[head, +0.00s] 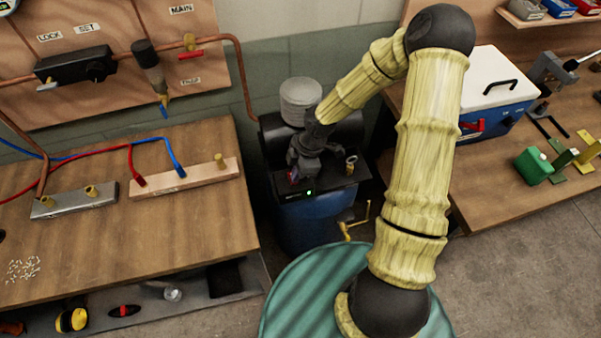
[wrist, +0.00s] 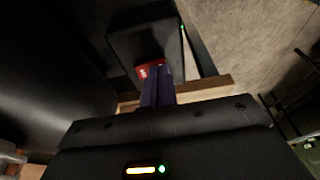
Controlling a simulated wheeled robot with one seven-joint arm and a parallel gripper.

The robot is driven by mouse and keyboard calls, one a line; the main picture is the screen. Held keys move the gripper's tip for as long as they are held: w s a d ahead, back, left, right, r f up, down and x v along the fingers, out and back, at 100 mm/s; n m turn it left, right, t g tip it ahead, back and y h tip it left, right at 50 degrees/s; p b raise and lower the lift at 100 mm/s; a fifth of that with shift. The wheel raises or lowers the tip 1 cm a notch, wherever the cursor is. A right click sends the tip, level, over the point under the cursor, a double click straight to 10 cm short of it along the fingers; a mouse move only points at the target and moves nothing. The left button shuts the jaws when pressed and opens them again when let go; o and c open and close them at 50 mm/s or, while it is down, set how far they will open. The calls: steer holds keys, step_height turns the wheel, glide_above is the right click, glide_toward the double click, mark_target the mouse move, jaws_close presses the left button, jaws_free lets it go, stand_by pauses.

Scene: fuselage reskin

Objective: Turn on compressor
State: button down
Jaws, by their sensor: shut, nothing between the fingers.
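The compressor has a blue tank (head: 305,225) and a black top, and stands between the two benches in the head view. A small green light (head: 309,192) glows on its front. In the wrist view a red switch (wrist: 148,68) with white marks sits on a black box (wrist: 140,38). My gripper (wrist: 157,82) is shut and empty, its fingertips right at the switch's lower edge. I cannot tell whether they touch it. In the head view my gripper (head: 294,177) is over the compressor's front, its fingers hardly visible.
The left bench (head: 190,225) carries manifolds with red and blue hoses. A brass valve (head: 351,163) stands on the compressor's right.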

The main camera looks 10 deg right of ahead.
steer(key=shift+w+a+r, duration=0.1)
steer(key=shift+w, duration=0.1)
steer(key=shift+w+p, duration=0.1)
steer(key=shift+p, duration=0.35)
steer(key=shift+w+r+p, duration=0.1)
steer(key=shift+w+p, duration=0.2)
steer(key=shift+w, duration=0.1)
steer(key=shift+r+p, duration=0.4)
steer(key=shift+r, duration=0.05)
step_height(320, 180, up, 4)
steer(key=p, duration=0.3)
steer(key=shift+s+f+p, duration=0.15)
steer(key=shift+p, duration=0.15)
steer(key=s+b+v, duration=0.1)
steer(key=s+v, duration=0.1)
steer(key=v, duration=0.7)
steer(key=shift+d, duration=0.25)
steer(key=shift+s, duration=0.1)
